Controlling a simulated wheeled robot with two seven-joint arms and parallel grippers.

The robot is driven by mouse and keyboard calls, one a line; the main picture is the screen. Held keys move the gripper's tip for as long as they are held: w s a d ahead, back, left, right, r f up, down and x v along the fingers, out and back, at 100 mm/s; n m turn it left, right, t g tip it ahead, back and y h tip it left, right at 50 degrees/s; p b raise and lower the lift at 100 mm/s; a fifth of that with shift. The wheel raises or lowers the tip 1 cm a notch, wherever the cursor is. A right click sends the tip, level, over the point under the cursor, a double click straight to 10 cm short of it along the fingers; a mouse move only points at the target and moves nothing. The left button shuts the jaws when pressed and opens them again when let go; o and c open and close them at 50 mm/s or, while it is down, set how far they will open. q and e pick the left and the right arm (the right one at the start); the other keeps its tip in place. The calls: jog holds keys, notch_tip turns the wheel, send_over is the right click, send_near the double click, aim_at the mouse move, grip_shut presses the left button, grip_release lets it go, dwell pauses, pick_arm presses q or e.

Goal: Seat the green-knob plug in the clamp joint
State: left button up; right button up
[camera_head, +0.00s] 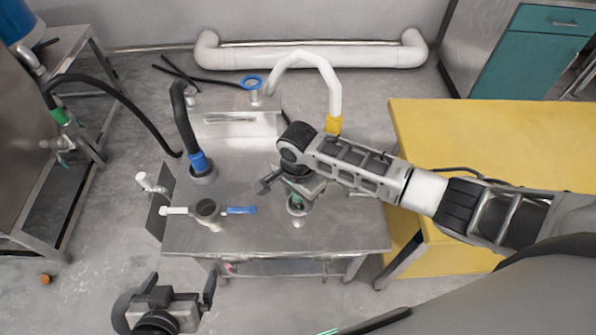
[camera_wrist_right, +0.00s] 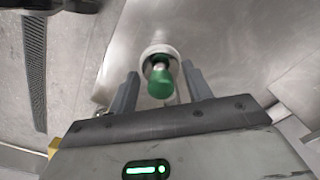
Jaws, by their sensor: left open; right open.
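The green-knob plug (camera_head: 297,201) stands on the metal table near its front middle, with a white round fitting (camera_head: 297,220) at its base. In the right wrist view the green knob (camera_wrist_right: 160,84) shows between the finger tips, in front of the white fitting (camera_wrist_right: 159,51). My right gripper (camera_head: 281,192) is open, its fingers on either side of the knob, with gaps visible. A round joint with a white and a blue handle (camera_head: 207,208), apparently the clamp joint, sits at the table's front left. My left gripper (camera_head: 165,291) is open and empty, in front of the table.
A black hose with a blue collar (camera_head: 198,162) stands at the left of the metal table (camera_head: 345,236). A white bent pipe with a yellow collar (camera_head: 333,124) rises behind my right gripper. A yellow table (camera_head: 500,135) is at right. The table's front right is clear.

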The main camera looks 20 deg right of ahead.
notch_tip(320, 180, up, 16)
dwell(0.3)
jog(key=shift+f, duration=0.1)
dwell(0.3)
jog(key=s+a+f+n+t+y, duration=0.2)
jog(key=f+n, duration=0.1)
jog(key=f, duration=0.2)
jog(key=s+a+f+n+t+y, duration=0.2)
jog(key=f+n, duration=0.1)
jog(key=f, duration=0.3)
jog(key=s+d+f+n+t+h, duration=0.1)
jog(key=s+d+f+n+t, duration=0.2)
jog(key=s+d+n+t, duration=0.3)
jog(key=s+d+n, duration=0.1)
jog(key=s+n, duration=0.1)
jog(key=s, duration=0.1)
jog(key=shift+d+n, duration=0.25)
jog(key=shift+n, duration=0.15)
jog(key=shift+d, duration=0.1)
